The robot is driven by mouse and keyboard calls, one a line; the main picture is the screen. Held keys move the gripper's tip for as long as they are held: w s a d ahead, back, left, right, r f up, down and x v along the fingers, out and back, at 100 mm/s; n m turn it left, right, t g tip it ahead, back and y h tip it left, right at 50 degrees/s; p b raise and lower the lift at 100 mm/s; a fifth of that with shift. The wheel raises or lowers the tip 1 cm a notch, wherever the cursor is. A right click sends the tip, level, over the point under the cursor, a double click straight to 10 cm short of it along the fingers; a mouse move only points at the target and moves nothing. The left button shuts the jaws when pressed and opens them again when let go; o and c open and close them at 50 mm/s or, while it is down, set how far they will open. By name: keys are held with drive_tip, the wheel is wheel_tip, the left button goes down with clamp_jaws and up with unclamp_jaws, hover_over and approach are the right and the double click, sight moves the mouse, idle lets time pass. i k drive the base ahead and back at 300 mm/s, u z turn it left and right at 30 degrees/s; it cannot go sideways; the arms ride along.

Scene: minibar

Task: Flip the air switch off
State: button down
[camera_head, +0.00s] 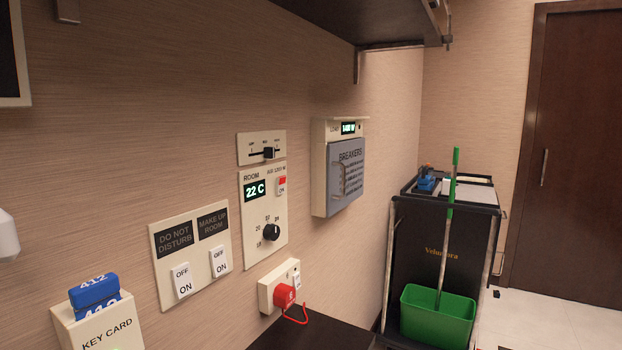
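The air switch (282,186) is a small rocker at the upper right of the white room control panel (252,257) on the wall. Its upper part is lit red and "ON" shows below. The small label above it seems to begin with "AIR". Beside it a display (255,189) reads "22 C", and a black dial (271,231) sits below. My gripper is not recognisable in this view. A white rounded shape (7,238) is cut off at the left edge, and I cannot tell what it is.
Nearby are a slider plate (244,156), a breaker box (346,185), two rocker switches (184,281), a key card holder (103,334) and a socket with a red plug (285,296). A shelf (365,20) overhangs above. A cart (430,245) with a green bucket stands right.

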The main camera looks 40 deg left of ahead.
sight(281, 180)
drive_tip(key=u, duration=0.25)
drive_tip(key=i, duration=0.55)
drive_tip(key=u, duration=1.05)
drive_tip(key=i, duration=0.45)
drive_tip(key=u, duration=0.55)
